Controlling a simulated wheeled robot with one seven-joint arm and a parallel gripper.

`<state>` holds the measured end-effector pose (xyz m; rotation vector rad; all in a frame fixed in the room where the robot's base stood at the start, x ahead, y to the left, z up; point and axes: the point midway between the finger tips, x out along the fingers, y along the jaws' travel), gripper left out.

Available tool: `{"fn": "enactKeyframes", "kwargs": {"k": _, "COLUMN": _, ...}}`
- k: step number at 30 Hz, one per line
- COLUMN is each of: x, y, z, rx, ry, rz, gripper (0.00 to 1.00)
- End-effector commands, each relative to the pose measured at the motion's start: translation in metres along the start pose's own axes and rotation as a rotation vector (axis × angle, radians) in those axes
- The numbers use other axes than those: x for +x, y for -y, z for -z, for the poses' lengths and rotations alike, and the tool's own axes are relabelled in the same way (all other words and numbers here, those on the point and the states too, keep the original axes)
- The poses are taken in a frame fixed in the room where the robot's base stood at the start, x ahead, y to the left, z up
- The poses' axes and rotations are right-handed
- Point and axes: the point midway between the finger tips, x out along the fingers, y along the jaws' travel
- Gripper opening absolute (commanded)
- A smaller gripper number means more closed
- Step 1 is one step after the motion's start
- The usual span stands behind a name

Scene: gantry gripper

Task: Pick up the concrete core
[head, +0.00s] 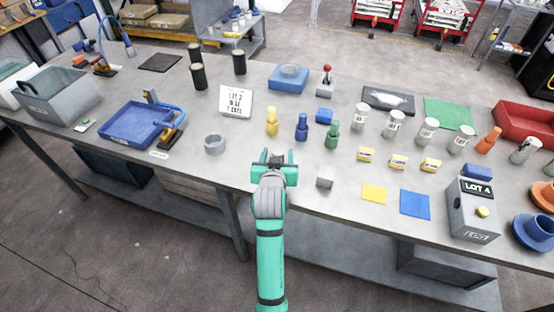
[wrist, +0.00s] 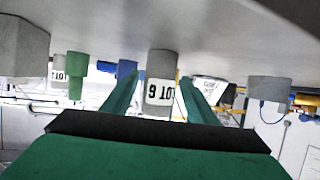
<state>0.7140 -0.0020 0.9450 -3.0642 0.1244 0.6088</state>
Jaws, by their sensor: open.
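My gripper (head: 276,157) is open at the table's front edge. In the wrist view its two green fingers (wrist: 159,98) appear on either side of the core, with a gap on each side. In the head view the core is mostly hidden by my gripper; only a small grey part shows between the fingers. I cannot tell how deep the core is between them.
Yellow (head: 271,122), blue (head: 301,127) and green (head: 332,134) bottle-like pieces stand behind. Several labelled grey cylinders (head: 394,123) stand farther right.

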Motion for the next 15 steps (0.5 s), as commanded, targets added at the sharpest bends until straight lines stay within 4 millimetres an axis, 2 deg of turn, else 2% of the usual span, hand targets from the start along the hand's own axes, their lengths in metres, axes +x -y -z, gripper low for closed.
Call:
{"fn": "enactKeyframes", "kwargs": {"k": 3, "x": 0.015, "y": -0.002, "z": 0.000, "rx": 0.001, "ry": 0.001, "rz": -0.003, "gripper": 0.53}}
{"fn": "enactKeyframes", "kwargs": {"k": 6, "x": 0.021, "y": -0.002, "z": 0.000, "rx": 0.002, "ry": 0.000, "rz": -0.003, "gripper": 0.53}}
{"fn": "enactKeyframes", "kwargs": {"k": 13, "x": 0.021, "y": -0.002, "z": 0.000, "rx": 0.002, "ry": 0.000, "rz": -0.002, "gripper": 0.53}}
{"fn": "enactKeyframes", "kwargs": {"k": 14, "x": 0.021, "y": -0.002, "z": 0.000, "rx": 0.001, "ry": 0.000, "rz": -0.002, "gripper": 0.48}}
{"fn": "enactKeyframes", "kwargs": {"k": 15, "x": 0.021, "y": -0.002, "z": 0.000, "rx": 0.001, "ry": 0.000, "rz": -0.001, "gripper": 0.39}}
